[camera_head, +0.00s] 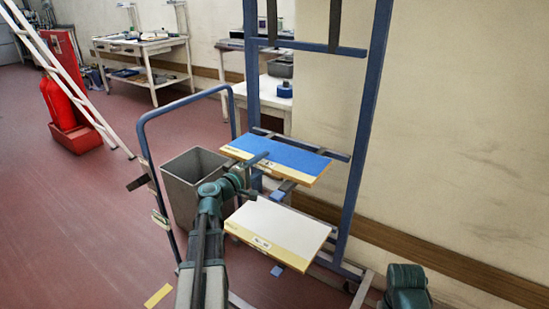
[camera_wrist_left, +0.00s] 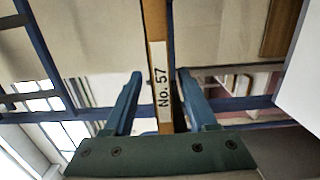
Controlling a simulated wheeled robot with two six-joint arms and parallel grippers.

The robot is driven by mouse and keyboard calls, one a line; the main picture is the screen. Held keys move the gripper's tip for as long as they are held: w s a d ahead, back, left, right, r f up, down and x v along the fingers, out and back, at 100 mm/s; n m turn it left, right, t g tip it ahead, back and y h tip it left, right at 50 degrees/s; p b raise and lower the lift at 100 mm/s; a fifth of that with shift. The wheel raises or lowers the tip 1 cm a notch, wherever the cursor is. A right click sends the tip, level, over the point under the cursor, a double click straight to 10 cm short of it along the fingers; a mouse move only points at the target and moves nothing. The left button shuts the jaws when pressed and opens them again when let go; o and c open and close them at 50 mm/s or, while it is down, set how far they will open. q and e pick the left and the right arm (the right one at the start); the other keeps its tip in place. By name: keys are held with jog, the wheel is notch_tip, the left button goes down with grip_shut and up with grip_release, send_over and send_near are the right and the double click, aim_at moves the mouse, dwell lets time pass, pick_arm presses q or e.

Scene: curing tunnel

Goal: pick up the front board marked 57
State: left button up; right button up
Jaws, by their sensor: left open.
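The board marked No. 57 shows edge-on in the left wrist view (camera_wrist_left: 160,95), its label between my left gripper's two fingers. It appears to be the blue-topped upper board (camera_head: 290,159) with a yellow front strip, lying flat on the rack. My left gripper (camera_head: 258,176) is open at this board's front edge, one finger above it and one below. In the left wrist view, gaps show between the fingers (camera_wrist_left: 159,74) and the board. A white-topped board (camera_head: 280,228) lies lower on the rack. My right gripper is out of view.
The blue rack (camera_head: 360,140) stands against the wall. A grey bin (camera_head: 186,180) and a blue-handled trolley frame (camera_head: 146,150) stand close left of my left arm. A ladder (camera_head: 75,90) and a red extinguisher (camera_head: 60,105) are farther left.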

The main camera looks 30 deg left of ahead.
aim_at(269, 156)
pick_arm(q)
jog(key=w, duration=0.4)
jog(key=shift+d+f, duration=0.1)
jog(key=shift+f, duration=0.05)
jog(key=shift+s, duration=0.1)
jog(key=shift+c, duration=0.3)
grip_shut()
dwell(0.8)
